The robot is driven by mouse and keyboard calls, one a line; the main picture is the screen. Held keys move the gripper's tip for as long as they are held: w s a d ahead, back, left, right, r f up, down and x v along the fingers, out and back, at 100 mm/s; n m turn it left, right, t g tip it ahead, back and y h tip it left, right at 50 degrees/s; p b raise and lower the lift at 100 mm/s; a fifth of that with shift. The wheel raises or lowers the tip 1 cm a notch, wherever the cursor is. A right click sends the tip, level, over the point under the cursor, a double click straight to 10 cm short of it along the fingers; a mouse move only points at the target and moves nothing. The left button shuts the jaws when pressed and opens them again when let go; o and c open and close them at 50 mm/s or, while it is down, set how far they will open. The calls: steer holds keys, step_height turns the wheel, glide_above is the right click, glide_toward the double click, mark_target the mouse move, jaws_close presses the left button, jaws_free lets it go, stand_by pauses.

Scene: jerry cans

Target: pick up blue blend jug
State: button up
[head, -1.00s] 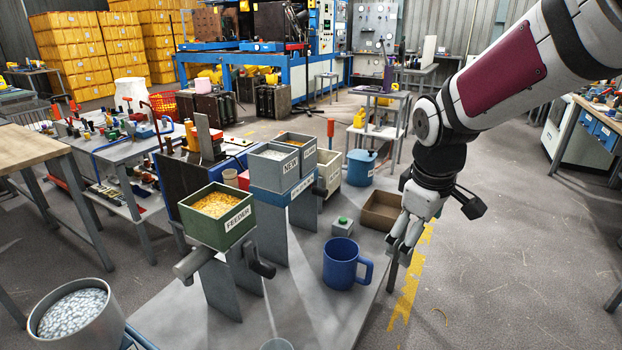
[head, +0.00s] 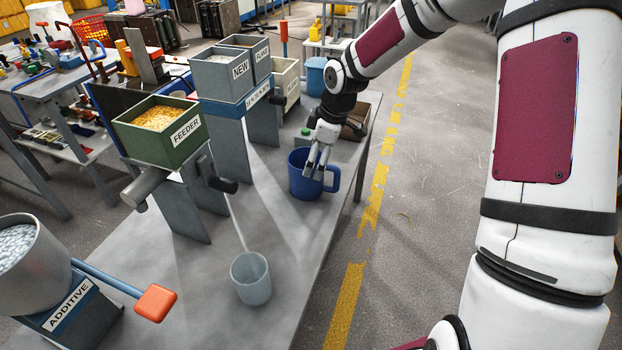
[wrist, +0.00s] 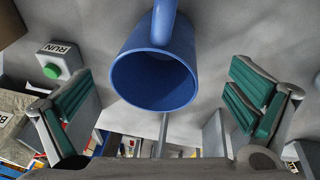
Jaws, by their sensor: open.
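The blue jug (head: 302,187) stands upright on the grey bench, its handle on the right in the head view. My gripper (head: 318,172) is right at the jug, its fingers pointing down and overlapping the jug's rim and upper side in that view. In the wrist view the jug (wrist: 130,52) shows its open, empty-looking mouth, with the handle at the top edge. The green-padded fingers of my gripper (wrist: 160,112) are spread wide, one to each side of the jug. Nothing is held, and I see gaps between the pads and the jug.
A RUN button box (wrist: 60,62) with a green top is close to the left finger. A brown box (head: 357,122) stands behind the gripper. A pale cup (head: 250,279), the FEEDER bin (head: 190,146) and the ADDITIVE container (head: 30,268) are nearer. The bench's right edge is close to the jug.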

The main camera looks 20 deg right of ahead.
steer(key=shift+b+x, duration=0.85)
steer(key=shift+x, duration=3.05)
steer(key=shift+a+r, duration=0.1)
steer(key=c, duration=1)
